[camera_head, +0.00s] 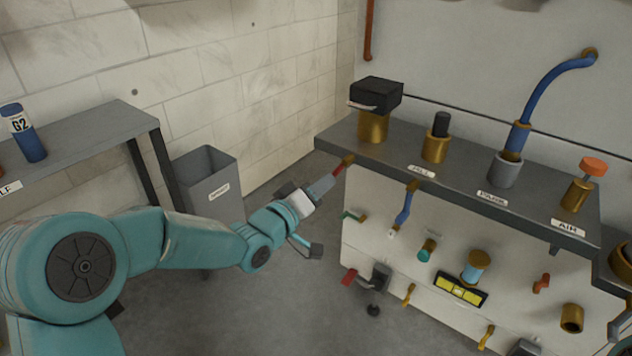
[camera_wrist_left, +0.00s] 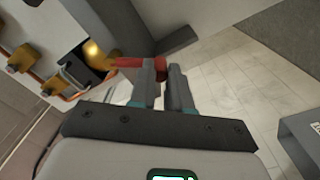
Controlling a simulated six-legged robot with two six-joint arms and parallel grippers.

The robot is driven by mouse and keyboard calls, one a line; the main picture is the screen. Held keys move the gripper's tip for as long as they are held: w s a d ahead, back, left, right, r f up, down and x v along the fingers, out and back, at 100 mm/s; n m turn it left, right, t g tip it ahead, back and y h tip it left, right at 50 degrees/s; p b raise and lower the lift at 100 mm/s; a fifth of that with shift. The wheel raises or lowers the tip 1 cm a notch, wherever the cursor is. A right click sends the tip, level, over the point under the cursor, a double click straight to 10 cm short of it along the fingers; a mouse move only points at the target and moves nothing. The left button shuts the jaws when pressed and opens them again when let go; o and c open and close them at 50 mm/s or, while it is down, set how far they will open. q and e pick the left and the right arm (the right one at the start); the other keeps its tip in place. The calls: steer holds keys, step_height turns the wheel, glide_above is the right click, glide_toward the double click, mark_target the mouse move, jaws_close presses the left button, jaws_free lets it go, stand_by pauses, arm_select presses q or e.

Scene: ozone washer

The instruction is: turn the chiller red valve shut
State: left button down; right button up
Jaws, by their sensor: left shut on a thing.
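The red valve handle (camera_head: 340,169) sticks out at the left end of the grey bench top, by a small brass fitting. My left gripper (camera_head: 325,185) is at this handle and shut on it. In the left wrist view the red handle (camera_wrist_left: 133,63) runs in from the left, and its end lies between the two close-set fingers (camera_wrist_left: 164,78). The part between the fingers is mostly hidden. My right gripper does not show clearly in either view.
The bench (camera_head: 455,182) carries brass and grey fittings. Its front panel (camera_head: 375,240) has several more valves, including another red handle (camera_head: 349,277) lower down. A grey bin (camera_head: 205,180) stands behind my left arm, beside a shelf (camera_head: 95,130). Open floor lies below the arm.

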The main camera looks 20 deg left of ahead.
arm_select(q)
steer(key=shift+s+d+f+n+b, duration=0.2)
steer(key=shift+d+n, duration=0.3)
steer(key=shift+n, duration=0.55)
steer(key=shift+s+d+f+n+b, duration=0.2)
steer(key=shift+d+n, duration=0.3)
steer(key=shift+n, duration=0.6)
steer(key=shift+s+d+f+n+b, duration=0.2)
steer(key=shift+d+n, duration=0.3)
steer(key=shift+n, duration=0.55)
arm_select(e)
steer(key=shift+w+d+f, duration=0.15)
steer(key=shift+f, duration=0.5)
arm_select(q)
steer(key=shift+r, duration=0.1)
steer(key=c, duration=1.1)
jaws_free()
steer(key=b+v, duration=0.2)
steer(key=v, duration=1.4)
steer(key=shift+s, duration=0.1)
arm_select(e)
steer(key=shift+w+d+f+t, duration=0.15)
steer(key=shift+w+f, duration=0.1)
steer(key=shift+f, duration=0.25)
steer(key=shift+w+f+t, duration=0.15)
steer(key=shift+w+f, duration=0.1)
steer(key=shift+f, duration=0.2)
